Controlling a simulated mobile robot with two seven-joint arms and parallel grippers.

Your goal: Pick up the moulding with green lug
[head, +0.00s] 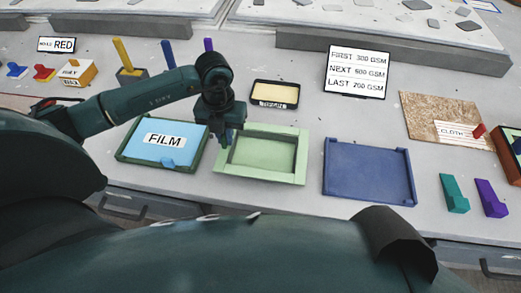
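A teal-green L-shaped piece with an upright lug (454,193) stands on the table at the right, beside a similar purple piece (490,198). A pale green rectangular mould tray (300,165) with a sunken middle lies at the centre. My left gripper (228,138) points down over the left edge of this green tray, close to the film tray. Its fingertips are small and dark, and I cannot tell whether they are open or hold anything. It is far to the left of the teal-green piece. My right gripper is not in view.
A tray with blue FILM (180,144) lies left of the green tray, and a blue tray (369,172) right of it. A RESIN tray (276,94), a GSM sign (356,72) and a CLOTH board (425,112) stand behind. Small coloured pieces (44,73) sit far left.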

